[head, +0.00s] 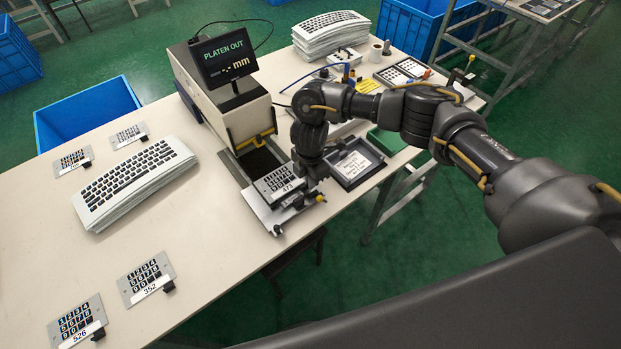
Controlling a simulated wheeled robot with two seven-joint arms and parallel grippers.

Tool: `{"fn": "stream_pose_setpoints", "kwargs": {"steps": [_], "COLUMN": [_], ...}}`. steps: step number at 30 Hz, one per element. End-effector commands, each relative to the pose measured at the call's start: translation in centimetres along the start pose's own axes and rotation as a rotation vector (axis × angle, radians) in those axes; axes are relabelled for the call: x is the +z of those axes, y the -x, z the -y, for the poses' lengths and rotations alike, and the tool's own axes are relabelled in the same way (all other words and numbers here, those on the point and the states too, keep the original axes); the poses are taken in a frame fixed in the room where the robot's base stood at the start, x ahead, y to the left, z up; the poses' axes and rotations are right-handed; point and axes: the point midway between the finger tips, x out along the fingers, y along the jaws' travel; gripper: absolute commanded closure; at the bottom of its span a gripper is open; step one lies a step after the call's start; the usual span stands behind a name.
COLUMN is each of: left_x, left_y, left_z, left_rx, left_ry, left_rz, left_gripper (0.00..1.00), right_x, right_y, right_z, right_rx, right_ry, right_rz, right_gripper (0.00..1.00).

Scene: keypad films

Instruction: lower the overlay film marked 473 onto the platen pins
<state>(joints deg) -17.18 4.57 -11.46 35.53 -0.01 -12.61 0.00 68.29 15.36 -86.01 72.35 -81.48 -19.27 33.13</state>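The overlay film marked 473 (273,184) is a small grey plate with a black keypad print and a white label. It shows over the metal platen (268,217), which is slid out at the front of the press. I cannot tell whether a gap is left between film and platen. My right gripper (301,196) points down at the film's right side and appears shut on its dark grip tab; the fingertips are partly hidden. The platen pins are not clearly visible. My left gripper is not in view.
The press (222,110) carries a screen (224,58) reading "PLATEN OUT". Films 352 (146,278) and 526 (76,322) lie front left, with two more behind. A keyboard stack (138,182) stands left. A dark framed sheet (354,163) lies right of the platen.

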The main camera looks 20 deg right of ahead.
Motion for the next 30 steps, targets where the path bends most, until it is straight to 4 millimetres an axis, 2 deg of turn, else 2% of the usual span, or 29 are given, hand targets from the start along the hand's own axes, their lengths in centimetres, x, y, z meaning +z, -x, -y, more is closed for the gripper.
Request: {"fn": "stream_pose_setpoints", "kwargs": {"steps": [11, 12, 17, 26, 30], "left_x": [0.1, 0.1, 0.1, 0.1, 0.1], "left_y": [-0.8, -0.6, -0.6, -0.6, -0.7], "left_z": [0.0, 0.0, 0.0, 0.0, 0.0], "left_rx": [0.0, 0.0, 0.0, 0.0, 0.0], "left_ry": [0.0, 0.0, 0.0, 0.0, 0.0], "left_rz": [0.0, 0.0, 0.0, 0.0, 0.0], "left_gripper": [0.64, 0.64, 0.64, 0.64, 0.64], "right_x": [0.0, 0.0, 0.0, 0.0, 0.0], "right_y": [-1.0, -0.9, -0.9, -0.7, 0.9], "right_z": [0.0, 0.0, 0.0, -0.1, -0.1], "right_rx": [0.0, 0.0, 0.0, 0.001, 0.004], "right_ry": [0.0, 0.0, 0.0, 0.001, 0.002], "right_rz": [0.0, 0.0, 0.0, 0.0, 0.0], "right_gripper": [1.0, 0.91, 0.71, 0.71, 0.71]}}
